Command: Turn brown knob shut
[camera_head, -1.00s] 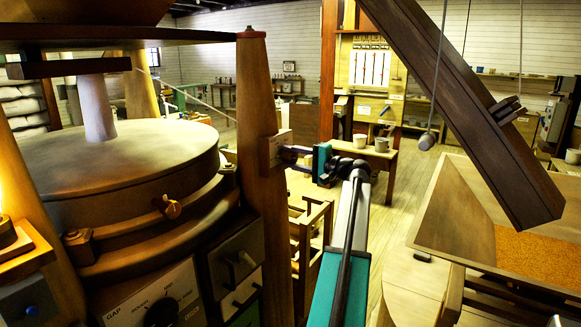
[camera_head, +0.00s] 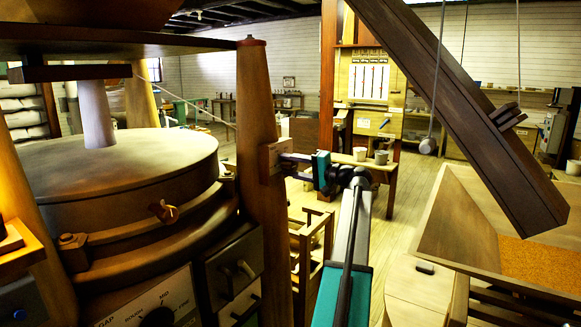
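My gripper (camera_head: 290,158) is at the end of my teal and grey arm. Its dark fingers point left at a small pale wooden plate (camera_head: 269,160) on the tapered wooden post. The fingertips are at or very near the plate, and whether they touch it is too small to tell. No brown knob shows clearly there; the fingers cover that spot. I cannot see whether the fingers are apart or closed. A small brass-brown wing-shaped fastener (camera_head: 163,211) sits on the round millstone casing (camera_head: 120,165), left of the post and apart from my gripper.
A dial panel (camera_head: 150,303) and small drawers (camera_head: 235,268) are below the casing. A wooden frame stand (camera_head: 310,245) is behind my arm. A slanted dark beam (camera_head: 460,110) and a grain bin (camera_head: 440,225) are at right. Open floor (camera_head: 405,205) lies between.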

